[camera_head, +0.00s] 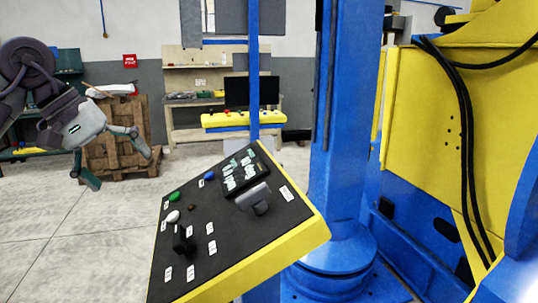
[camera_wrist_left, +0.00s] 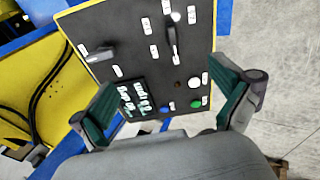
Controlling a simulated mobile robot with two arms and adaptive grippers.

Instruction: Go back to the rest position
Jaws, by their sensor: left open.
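My left gripper (camera_head: 118,160) is at the left of the head view, open and empty, in the air to the left of the control panel (camera_head: 250,232). In the left wrist view its two fingers (camera_wrist_left: 168,112) are spread wide, with the panel beyond them and no contact visible. The panel is black with a yellow edge and is tilted. It carries a green button (camera_head: 174,196), a white button (camera_head: 172,217), a blue button (camera_head: 209,175), a black switch lever (camera_head: 182,240), a grey knob (camera_head: 254,196) and a lit display (camera_head: 240,172). My right gripper is not in view.
A blue column (camera_head: 345,120) and the yellow positioner body (camera_head: 430,130) stand right of the panel. Wooden pallets (camera_head: 110,140) stand behind my left gripper. A workbench (camera_head: 185,110) with a monitor is at the back. The floor (camera_head: 80,240) left of the panel is clear.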

